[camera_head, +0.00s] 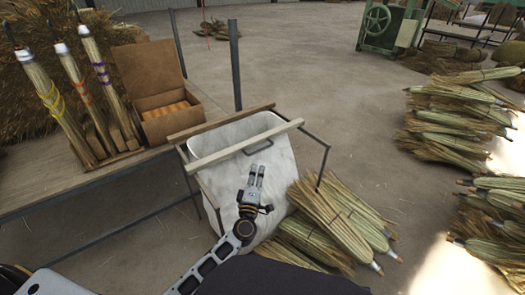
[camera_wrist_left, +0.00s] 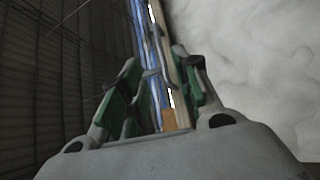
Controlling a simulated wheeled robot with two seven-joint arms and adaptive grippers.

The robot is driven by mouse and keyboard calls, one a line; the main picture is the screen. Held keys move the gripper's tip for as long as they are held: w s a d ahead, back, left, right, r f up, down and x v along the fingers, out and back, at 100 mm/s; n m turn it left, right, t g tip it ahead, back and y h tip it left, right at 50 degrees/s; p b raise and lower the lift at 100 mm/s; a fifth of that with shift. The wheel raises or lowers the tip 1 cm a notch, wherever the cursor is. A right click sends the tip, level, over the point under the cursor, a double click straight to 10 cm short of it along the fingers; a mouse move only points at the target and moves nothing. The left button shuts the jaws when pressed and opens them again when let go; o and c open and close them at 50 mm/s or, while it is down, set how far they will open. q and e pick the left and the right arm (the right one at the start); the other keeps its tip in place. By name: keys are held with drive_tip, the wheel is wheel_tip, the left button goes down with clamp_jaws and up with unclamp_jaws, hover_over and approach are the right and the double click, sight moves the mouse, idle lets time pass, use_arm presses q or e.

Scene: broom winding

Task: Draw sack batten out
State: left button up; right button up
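A white sack (camera_head: 228,188) hangs open on a dark metal stand. A pale front batten (camera_head: 215,157) lies across the near side of its mouth, with a dark handle below it. A second, browner batten (camera_head: 215,123) lies along the far side. My left gripper (camera_head: 257,169) is in front of the sack, below the front batten and apart from it in the head view. In the left wrist view its fingers (camera_wrist_left: 160,75) are open, with a tan strip, probably a batten (camera_wrist_left: 160,30), lined up between them. I cannot tell whether they touch it. My right gripper is not in view.
A bench (camera_head: 85,182) at left holds brooms (camera_head: 65,100) in a rack and an open brown box (camera_head: 165,95). Broom bundles (camera_head: 335,222) lie right of the sack, and more piles (camera_head: 455,120) lie at far right.

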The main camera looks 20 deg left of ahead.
sight(263, 149)
use_arm(q)
drive_tip(key=w+b, duration=0.1)
drive_tip(key=w, duration=0.3)
drive_tip(key=w+a+r+b, duration=0.1)
drive_tip(key=w, duration=0.3)
drive_tip(key=w+b, duration=0.1)
drive_tip(key=w, duration=0.3)
drive_tip(key=shift+w+a+r, duration=0.2)
drive_tip(key=shift+w+r, duration=0.1)
drive_tip(key=shift+r, duration=0.05)
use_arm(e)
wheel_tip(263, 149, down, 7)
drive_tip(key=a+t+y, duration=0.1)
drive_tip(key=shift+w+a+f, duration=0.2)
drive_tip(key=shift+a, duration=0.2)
use_arm(q)
drive_tip(key=shift+c, duration=0.5)
clamp_jaws()
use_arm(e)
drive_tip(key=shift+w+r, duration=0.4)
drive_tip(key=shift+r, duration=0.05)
